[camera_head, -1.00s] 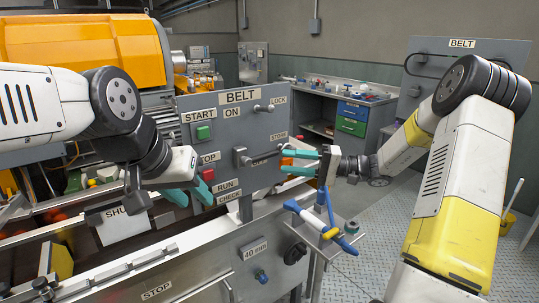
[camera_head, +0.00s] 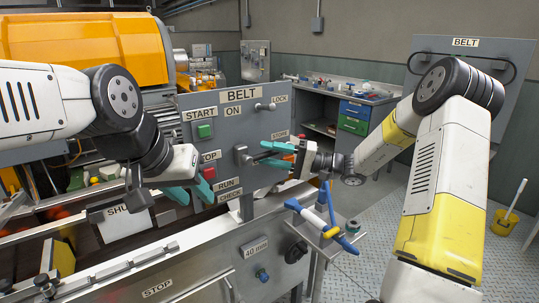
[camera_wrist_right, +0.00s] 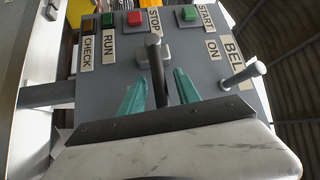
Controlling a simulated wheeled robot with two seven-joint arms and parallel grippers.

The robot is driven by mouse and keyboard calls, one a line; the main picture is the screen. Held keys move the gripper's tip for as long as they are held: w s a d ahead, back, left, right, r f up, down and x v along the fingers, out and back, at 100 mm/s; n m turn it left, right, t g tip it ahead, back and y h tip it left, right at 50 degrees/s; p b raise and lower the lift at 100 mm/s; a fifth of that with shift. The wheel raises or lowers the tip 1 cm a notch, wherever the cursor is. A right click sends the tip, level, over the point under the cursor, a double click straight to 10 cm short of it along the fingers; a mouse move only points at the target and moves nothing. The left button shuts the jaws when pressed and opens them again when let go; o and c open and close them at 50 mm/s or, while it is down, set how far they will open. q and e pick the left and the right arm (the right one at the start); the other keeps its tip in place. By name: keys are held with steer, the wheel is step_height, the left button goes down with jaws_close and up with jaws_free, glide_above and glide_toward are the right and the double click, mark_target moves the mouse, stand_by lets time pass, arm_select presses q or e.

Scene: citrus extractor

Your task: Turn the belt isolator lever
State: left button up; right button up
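The grey belt panel (camera_head: 228,112) carries START, STOP, ON, RUN and CHECK labels. The isolator lever (camera_head: 241,154) is a grey pivot with a dark bar pointing right, roughly level. My right gripper (camera_head: 276,154) is at the bar, its teal fingers above and below it. In the right wrist view the lever bar (camera_wrist_right: 156,66) stands between the two open fingers (camera_wrist_right: 159,92), with visible gaps at both sides. My left gripper (camera_head: 190,190) is empty, its teal fingers apart, in front of the panel's lower left near RUN and CHECK. The OFF label is hidden.
A small peg (camera_head: 264,106) juts out near LOCK. The green START button (camera_head: 204,130) and red STOP button (camera_head: 208,172) are near my left gripper. A workbench (camera_head: 345,98) is behind.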

jaws_close()
stand_by(1.3)
